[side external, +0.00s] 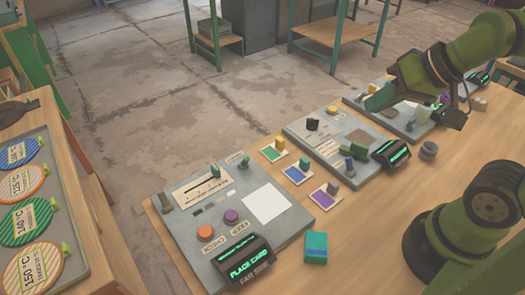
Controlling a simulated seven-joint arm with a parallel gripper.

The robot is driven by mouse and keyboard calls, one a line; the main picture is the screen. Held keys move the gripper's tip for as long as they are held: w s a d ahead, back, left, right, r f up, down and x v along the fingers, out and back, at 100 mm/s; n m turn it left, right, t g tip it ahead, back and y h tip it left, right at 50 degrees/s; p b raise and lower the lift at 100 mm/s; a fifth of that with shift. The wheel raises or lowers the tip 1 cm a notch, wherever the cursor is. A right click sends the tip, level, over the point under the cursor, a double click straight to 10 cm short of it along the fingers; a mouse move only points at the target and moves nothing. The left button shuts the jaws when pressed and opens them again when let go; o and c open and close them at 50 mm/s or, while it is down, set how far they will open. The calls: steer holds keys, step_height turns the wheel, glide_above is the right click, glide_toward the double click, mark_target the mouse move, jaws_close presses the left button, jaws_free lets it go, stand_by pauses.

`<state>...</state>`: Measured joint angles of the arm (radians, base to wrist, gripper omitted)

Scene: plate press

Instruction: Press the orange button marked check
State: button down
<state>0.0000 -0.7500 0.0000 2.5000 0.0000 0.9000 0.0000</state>
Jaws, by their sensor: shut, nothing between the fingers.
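The orange button (205,232) sits on the near grey panel (180,225), at its front left, with a label that appears to read CHECK beside it. A purple button (231,215) with its own label is just to its right. My gripper (378,100) is at the upper right, over the far grey panel (352,92), well away from the orange button. Its fingers are shut and empty. Nothing hides the orange button.
A white square (268,204) and a slider (205,187) are on the near panel. A teal block (316,248) stands on the table to the right. Several cards with small blocks lie between the near panel and the middle panel (325,125). A tray of round plates (62,240) is at left.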

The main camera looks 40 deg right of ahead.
steer(key=shift+a, duration=0.1)
steer(key=w+a+f+n+g+y, duration=0.1)
steer(key=a+f+n+y, duration=0.15)
steer(key=a+n, duration=0.45)
steer(key=w+a+f+n+g+y, duration=0.15)
steer(key=a+f, duration=0.25)
steer(key=a, duration=0.8)
steer(key=w+a+f+n+g+y, duration=0.15)
steer(key=a+f+n, duration=0.3)
steer(key=a, duration=0.45)
steer(key=w+a+n+t+h, duration=0.1)
steer(key=w+a+n+t, duration=0.2)
steer(key=w+n, duration=0.3)
steer(key=shift+a+r+n+t, duration=0.15)
steer(key=shift+a+n+t, duration=0.15)
steer(key=shift+a+n, duration=0.7)
steer(key=shift+d+h, duration=0.25)
steer(key=shift+d, duration=0.05)
